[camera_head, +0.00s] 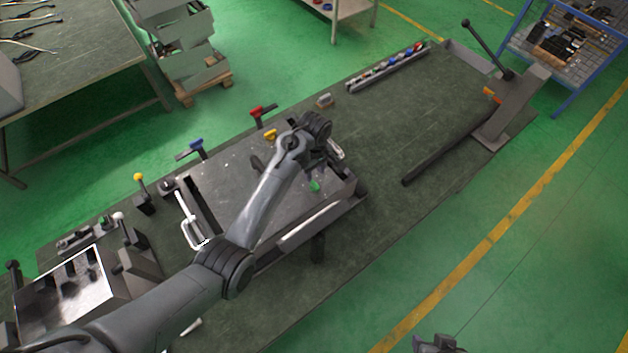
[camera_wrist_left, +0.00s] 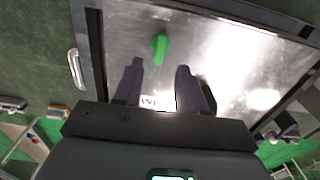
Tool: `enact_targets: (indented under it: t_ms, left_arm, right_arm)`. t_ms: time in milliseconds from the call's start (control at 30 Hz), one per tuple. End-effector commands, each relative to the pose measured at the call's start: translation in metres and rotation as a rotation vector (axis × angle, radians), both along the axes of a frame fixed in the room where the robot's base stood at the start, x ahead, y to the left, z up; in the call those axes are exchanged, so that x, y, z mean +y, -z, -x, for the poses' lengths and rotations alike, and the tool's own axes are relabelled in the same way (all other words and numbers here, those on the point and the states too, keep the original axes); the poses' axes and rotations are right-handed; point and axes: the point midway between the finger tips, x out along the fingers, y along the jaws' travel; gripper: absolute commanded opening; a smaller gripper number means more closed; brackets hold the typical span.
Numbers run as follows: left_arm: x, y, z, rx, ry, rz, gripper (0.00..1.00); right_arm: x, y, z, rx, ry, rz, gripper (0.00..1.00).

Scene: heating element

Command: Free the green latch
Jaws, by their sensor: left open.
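The green latch (camera_head: 315,186) is a small green piece on the grey metal panel (camera_head: 235,160), close to the panel's right end. It also shows in the left wrist view (camera_wrist_left: 160,47), lying flat against the shiny surface. My left gripper (camera_head: 320,172) is over that end of the panel, just beside the latch. In the left wrist view its two dark fingers (camera_wrist_left: 160,88) are apart with nothing between them, and the latch is beyond their tips. A dark part at the bottom edge looks like my right gripper (camera_head: 437,343); its fingers cannot be made out.
Red (camera_head: 262,112), blue (camera_head: 190,148) and yellow (camera_head: 270,134) clamp handles stand along the panel's far side. A white handle (camera_head: 188,220) is at its left end. A lever stand (camera_head: 510,105) is at the bench's far right. The bench (camera_head: 390,130) right of the panel is mostly clear.

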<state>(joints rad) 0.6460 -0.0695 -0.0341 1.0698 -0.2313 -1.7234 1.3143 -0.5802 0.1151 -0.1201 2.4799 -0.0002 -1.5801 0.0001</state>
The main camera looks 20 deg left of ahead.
Motion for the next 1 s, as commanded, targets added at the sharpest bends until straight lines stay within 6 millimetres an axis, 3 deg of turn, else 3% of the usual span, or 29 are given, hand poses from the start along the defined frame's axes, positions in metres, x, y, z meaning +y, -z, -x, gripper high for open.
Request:
enact_targets:
  t_ms: [200, 400, 833, 867, 1000]
  left_arm:
    - [0.001, 0.035, 0.001, 0.003, 0.001, -0.002, 0.40]
    - [0.000, 0.056, 0.000, 0.000, 0.001, 0.000, 0.40]
    - [0.000, 0.064, 0.000, -0.001, 0.001, 0.000, 0.40]
    - [0.000, 0.064, 0.000, -0.001, 0.001, 0.000, 0.39]
    - [0.000, 0.064, 0.000, -0.001, 0.001, 0.000, 0.17]
  right_arm:
    - [0.000, -0.002, 0.000, -0.001, 0.001, -0.001, 0.43]
    - [0.000, -0.001, 0.000, -0.001, 0.000, 0.000, 0.43]
    - [-0.002, 0.000, 0.000, 0.000, -0.006, 0.009, 0.43]
    - [-0.002, 0.000, 0.000, 0.000, -0.006, 0.009, 0.43]
    - [-0.002, 0.000, 0.000, 0.000, -0.006, 0.009, 0.43]
